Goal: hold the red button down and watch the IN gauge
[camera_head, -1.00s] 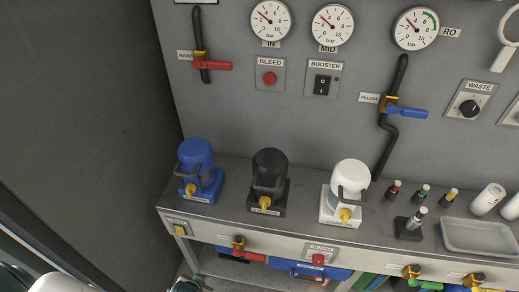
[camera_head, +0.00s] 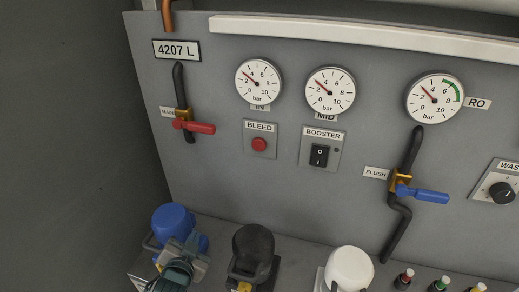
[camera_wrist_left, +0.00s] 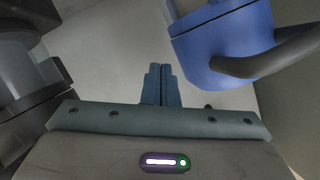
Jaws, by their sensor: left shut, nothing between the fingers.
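The red button (camera_head: 259,144) sits on a small plate labelled BLEED on the grey panel. The IN gauge (camera_head: 259,84) is just above it, its needle pointing up and left, between 2 and 4 bar. My left gripper (camera_head: 190,246) is low in the head view, in front of the blue filter housing (camera_head: 172,219), below and left of the button and apart from it. In the left wrist view its fingers (camera_wrist_left: 162,72) are shut and empty, with the blue housing (camera_wrist_left: 225,45) at upper right. My right gripper is in neither view.
The red-handled valve (camera_head: 194,127) is left of the button and the BOOSTER switch (camera_head: 320,155) right of it. A black housing (camera_head: 253,245) and a white one (camera_head: 349,268) stand on the bench. The panel around the button is clear.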

